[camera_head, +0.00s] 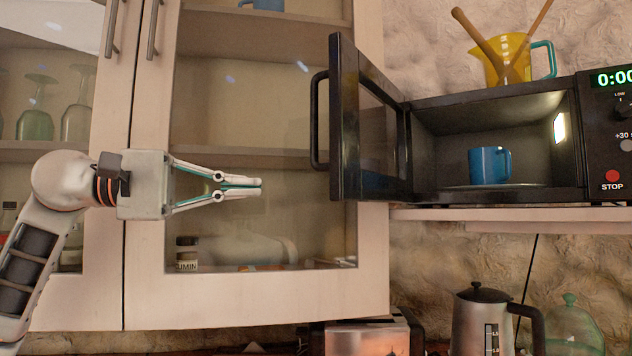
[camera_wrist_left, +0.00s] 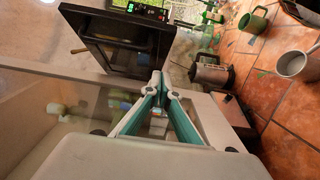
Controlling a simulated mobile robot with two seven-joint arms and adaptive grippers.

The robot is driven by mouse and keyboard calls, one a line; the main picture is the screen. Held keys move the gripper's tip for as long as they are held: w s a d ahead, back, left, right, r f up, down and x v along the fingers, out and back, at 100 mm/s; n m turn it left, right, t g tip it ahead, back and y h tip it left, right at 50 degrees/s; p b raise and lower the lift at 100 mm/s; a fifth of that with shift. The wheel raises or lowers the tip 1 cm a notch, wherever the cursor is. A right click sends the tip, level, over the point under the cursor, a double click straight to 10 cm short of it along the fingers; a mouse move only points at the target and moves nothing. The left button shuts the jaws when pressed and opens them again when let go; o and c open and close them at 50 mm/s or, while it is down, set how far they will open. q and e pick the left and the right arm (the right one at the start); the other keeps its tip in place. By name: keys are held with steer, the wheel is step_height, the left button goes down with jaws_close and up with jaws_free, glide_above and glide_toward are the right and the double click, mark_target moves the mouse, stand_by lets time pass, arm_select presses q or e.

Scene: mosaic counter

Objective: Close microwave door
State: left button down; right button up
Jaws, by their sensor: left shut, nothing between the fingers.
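The black microwave (camera_head: 585,140) stands on a shelf at the right in the head view. Its door (camera_head: 368,125) stands wide open, swung out toward the left, with a dark handle (camera_head: 317,120) on its left side. A blue mug (camera_head: 489,165) is inside the lit cavity. My left gripper (camera_head: 258,185) is shut and empty, to the left of the door and apart from it, at about the height of the door's lower part. In the left wrist view the gripper (camera_wrist_left: 159,80) is shut, with the microwave (camera_wrist_left: 125,40) beyond it. My right gripper is not in view.
Glass-fronted cabinets (camera_head: 146,200) stand behind my left arm. A yellow jug (camera_head: 508,58) with wooden utensils is on top of the microwave. Below the shelf (camera_head: 500,213) are a kettle (camera_head: 483,318) and a toaster (camera_head: 368,335).

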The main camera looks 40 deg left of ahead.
arm_select(q)
steer(key=w+d+p, duration=0.3)
steer(key=w+d, duration=0.3)
steer(key=d, duration=0.3)
steer(key=shift+w+d, duration=0.15)
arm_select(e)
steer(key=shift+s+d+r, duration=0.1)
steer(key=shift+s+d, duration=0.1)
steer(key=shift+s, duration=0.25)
